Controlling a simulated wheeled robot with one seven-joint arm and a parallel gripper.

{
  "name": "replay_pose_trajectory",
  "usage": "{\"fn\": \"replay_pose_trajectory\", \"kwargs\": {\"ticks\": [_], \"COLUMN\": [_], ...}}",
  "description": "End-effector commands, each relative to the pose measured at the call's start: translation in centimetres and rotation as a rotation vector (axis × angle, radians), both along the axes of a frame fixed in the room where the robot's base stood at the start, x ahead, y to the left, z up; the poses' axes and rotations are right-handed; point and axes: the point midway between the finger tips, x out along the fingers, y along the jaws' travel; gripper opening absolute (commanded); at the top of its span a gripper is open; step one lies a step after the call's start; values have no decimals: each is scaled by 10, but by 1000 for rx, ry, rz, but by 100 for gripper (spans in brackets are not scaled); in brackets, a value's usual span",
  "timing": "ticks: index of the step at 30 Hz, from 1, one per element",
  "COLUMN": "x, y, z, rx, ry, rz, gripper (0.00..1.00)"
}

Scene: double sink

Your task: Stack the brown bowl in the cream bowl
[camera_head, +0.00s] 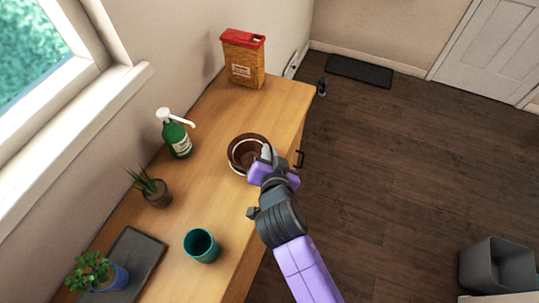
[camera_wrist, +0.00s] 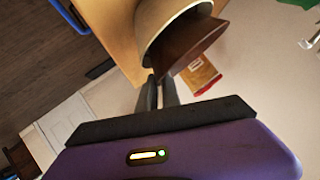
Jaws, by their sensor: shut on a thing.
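The brown bowl (camera_head: 248,158) is on the wooden counter side in the head view, with a pale ring of the cream bowl (camera_head: 232,162) showing around part of it. In the wrist view, the brown bowl (camera_wrist: 197,43) sits tilted, partly inside the cream bowl (camera_wrist: 156,15). Whether it is fully seated cannot be told. My gripper (camera_head: 264,163) is at the near right side of the bowls. In the wrist view its fingers (camera_wrist: 159,88) are shut on the brown bowl's rim. My gripper hides part of both bowls in the head view.
A green soap bottle (camera_head: 176,136), a small potted plant (camera_head: 155,192) and a teal cup (camera_head: 201,246) stand on the counter (camera_head: 222,115). A red-topped box (camera_head: 243,62) stands at the far end. A dark tray (camera_head: 134,256) and blue-potted plant (camera_head: 112,280) are near left.

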Motion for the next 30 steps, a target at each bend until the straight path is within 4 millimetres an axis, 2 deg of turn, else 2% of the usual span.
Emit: {"fn": "replay_pose_trajectory", "kwargs": {"ticks": [4, 11, 12, 15, 30], "x": [0, -2, -2, -2, -4], "y": [0, 0, 0, 1, 0], "z": [-17, -24, -25, -25, -19], "rx": [0, -2, -2, -2, 0], "ry": [1, 7, 10, 10, 1], "rz": [0, 1, 1, 1, 0], "gripper": [0, 0, 12, 30, 30]}}
